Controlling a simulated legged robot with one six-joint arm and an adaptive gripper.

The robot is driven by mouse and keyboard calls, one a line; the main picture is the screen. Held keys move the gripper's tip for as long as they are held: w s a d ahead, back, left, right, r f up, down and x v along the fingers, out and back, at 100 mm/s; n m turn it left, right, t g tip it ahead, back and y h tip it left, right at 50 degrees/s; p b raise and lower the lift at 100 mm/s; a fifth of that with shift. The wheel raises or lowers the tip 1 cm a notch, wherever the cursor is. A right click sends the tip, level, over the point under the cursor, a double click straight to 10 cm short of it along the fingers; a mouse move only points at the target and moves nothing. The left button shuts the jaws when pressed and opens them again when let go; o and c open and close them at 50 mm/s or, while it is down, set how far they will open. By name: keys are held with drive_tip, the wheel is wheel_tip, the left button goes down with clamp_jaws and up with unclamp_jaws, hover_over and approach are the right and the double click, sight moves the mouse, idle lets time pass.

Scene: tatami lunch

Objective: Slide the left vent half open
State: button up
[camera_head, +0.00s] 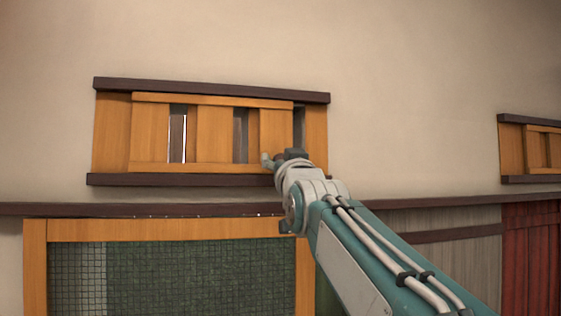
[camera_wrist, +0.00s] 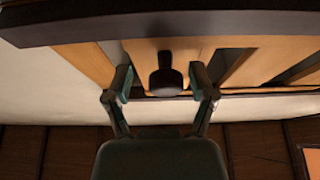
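The left vent (camera_head: 212,135) is a wooden slatted panel between two dark rails on the wall in the head view. Narrow dark gaps show between its slats, with a thin bright strip in the left gap. My gripper (camera_head: 269,159) is at the panel's lower right. In the wrist view a dark round knob (camera_wrist: 166,80) stands out from a wooden slat (camera_wrist: 168,51). My gripper's two fingers are open, one on each side of the knob, with visible space between them and it. The knob is hidden by my gripper in the head view.
A second vent (camera_head: 512,150) is on the wall at the far right. Below the left vent, a dark ledge (camera_head: 60,209) runs along the wall, with a wood-framed dark mesh panel (camera_head: 180,280) under it. The wall above is bare.

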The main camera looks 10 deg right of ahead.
drive_tip(key=shift+d, duration=0.15)
drive_tip(key=v, duration=1.2)
